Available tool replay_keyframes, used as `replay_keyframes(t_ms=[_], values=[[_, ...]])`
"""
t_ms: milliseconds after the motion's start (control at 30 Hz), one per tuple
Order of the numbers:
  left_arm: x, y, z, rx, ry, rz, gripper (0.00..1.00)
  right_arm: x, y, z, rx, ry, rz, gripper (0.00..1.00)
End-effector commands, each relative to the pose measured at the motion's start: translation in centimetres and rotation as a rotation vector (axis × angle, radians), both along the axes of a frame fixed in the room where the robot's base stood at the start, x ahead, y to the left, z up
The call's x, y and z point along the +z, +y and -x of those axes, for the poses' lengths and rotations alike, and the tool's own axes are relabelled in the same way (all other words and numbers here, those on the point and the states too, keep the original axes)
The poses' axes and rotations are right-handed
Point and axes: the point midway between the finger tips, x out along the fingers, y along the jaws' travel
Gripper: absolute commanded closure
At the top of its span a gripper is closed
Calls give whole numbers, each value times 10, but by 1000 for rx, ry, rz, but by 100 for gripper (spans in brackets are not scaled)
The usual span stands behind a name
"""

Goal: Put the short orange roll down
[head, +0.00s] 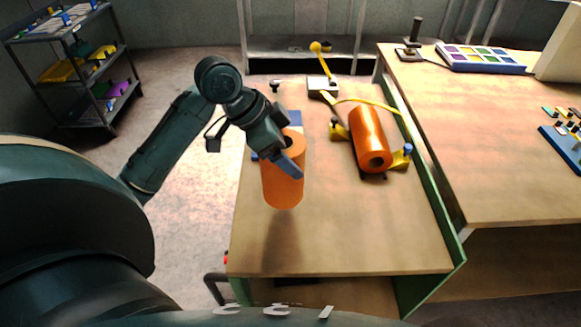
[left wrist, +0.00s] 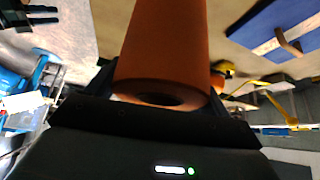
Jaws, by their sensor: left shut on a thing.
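My left gripper (head: 289,155) is shut on an orange roll (head: 283,187), which hangs upright with the hole in its end facing up. A dark shadow lies on the wooden table below the roll; I cannot tell how large the gap under it is. In the left wrist view the held roll (left wrist: 165,50) fills the middle, with its hollow end close to the gripper. A second orange roll (head: 368,135) lies on its side between yellow brackets (head: 400,158) to the right. My right gripper does not show in the head view.
The wooden table (head: 350,235) is clear in front and to the right of the held roll. A yellow lever (head: 321,57) stands at the back. A higher bench (head: 480,130) borders the right side.

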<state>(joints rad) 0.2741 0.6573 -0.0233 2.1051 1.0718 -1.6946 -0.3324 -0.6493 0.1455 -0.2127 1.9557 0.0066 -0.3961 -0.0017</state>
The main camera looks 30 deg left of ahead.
Motion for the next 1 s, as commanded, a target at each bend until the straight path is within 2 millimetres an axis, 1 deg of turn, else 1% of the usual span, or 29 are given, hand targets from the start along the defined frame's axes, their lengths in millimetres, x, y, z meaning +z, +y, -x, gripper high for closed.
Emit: replay_keyframes(t_ms=[33, 100, 333, 533, 600, 900, 933, 1000], values=[[-10, -1, 0, 2, 2, 5, 76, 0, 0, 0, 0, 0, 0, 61], [-21, 0, 0, 2, 1, 3, 76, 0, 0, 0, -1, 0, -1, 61], [-39, 0, 0, 1, -2, 3, 76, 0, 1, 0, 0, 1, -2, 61], [-65, 0, 0, 2, 0, 4, 76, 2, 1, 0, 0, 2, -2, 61], [-69, 0, 0, 3, -3, 3, 76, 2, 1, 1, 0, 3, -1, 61], [-71, 0, -1, 1, -3, 1, 76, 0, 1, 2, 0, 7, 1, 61], [-72, 0, 0, 1, -1, 1, 18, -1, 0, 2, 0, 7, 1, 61], [-72, 0, 0, 1, -1, 1, 13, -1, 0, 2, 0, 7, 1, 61]])
